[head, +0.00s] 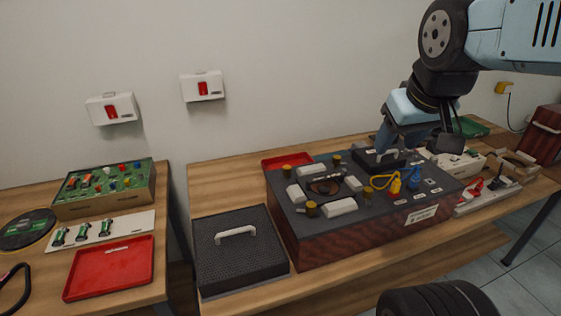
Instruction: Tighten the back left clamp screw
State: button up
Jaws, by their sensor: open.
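A dark-topped box with wooden sides (345,241) stands on the right table. Several brass-coloured knobs, which look like the clamp screws, stand around a dark recessed module (325,186) with white blocks beside it. The back left clamp screw (286,170) stands upright at the back left of the box top; how tight it is cannot be told. My gripper (416,142) is open and points down over the back right of the box, well to the right of that screw. Its fingertips are partly unclear against the objects behind.
A black block with a handle (379,158) is beneath and left of my gripper. Yellow and blue cabled plugs (394,186) stand on the box's right half. A black lid with a white handle (240,262) lies left of the box. A red tray (287,160) sits behind it.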

jog(key=w+a+n+g, duration=0.1)
jog(key=w+a+n, duration=0.2)
jog(key=w+n, duration=0.25)
jog(key=n+g+h, duration=0.2)
jog(key=n+h, duration=0.2)
jog(key=n, duration=1.4)
send_over(287, 167)
jog(key=s+a, duration=0.3)
jog(key=a, duration=0.2)
notch_tip(287, 167, down, 9)
jog(key=shift+y, duration=0.3)
jog(key=x, duration=1.3)
jog(key=shift+w+d+f, duration=0.1)
jog(key=shift+d+f, duration=0.05)
jog(key=shift+d, duration=0.15)
